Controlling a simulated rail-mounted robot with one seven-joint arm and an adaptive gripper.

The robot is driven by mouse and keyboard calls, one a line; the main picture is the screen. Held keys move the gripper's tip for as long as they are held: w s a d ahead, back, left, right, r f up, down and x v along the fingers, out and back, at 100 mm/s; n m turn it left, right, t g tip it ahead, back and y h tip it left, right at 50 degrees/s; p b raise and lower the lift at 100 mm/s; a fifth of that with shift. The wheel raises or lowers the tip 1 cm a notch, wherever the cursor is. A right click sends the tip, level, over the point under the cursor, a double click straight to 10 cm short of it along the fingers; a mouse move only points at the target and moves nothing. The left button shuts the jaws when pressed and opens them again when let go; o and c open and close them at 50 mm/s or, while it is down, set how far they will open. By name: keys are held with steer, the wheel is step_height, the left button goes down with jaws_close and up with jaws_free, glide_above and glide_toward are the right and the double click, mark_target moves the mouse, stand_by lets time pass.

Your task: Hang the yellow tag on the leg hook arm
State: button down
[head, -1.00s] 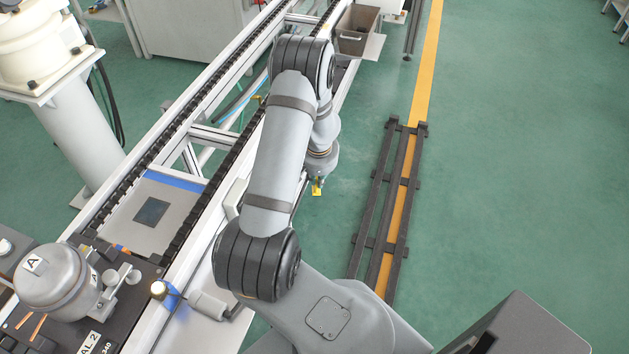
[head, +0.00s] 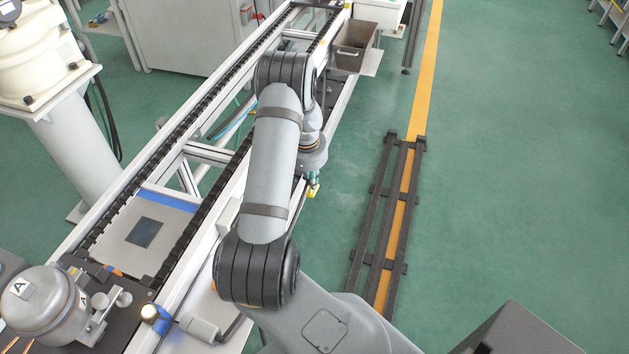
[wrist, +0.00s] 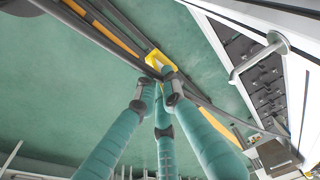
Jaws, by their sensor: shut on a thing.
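The yellow tag (head: 313,190) shows as a small piece at the tip of my gripper (head: 312,179) in the head view, over the green floor just right of the conveyor. In the wrist view, the tag (wrist: 154,58) sits at the meeting fingertips of my gripper (wrist: 160,83), whose teal fingers are shut on it. A pale rod with a round end disc (wrist: 278,42) stands out by the white conveyor frame, right of the tag and apart from it. It may be the leg hook arm, but I cannot be sure. My arm hides part of the conveyor side in the head view.
The conveyor (head: 178,140) runs along the left. A grey compressor (head: 42,300) stands at the lower left. A brown bin (head: 354,46) is at the far end. A dark floor rack (head: 380,205) lies right of my gripper. Open green floor is farther right.

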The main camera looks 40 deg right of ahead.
steer(key=w+a+f+b, duration=0.1)
steer(key=w+a, duration=0.3)
steer(key=w, duration=0.4)
steer(key=shift+f+b, duration=0.35)
stand_by(0.4)
steer(key=shift+a, duration=0.1)
stand_by(0.6)
steer(key=c, duration=1.8)
jaws_free()
step_height(320, 180, up, 12)
steer(key=s+a, duration=0.1)
steer(key=a, duration=0.1)
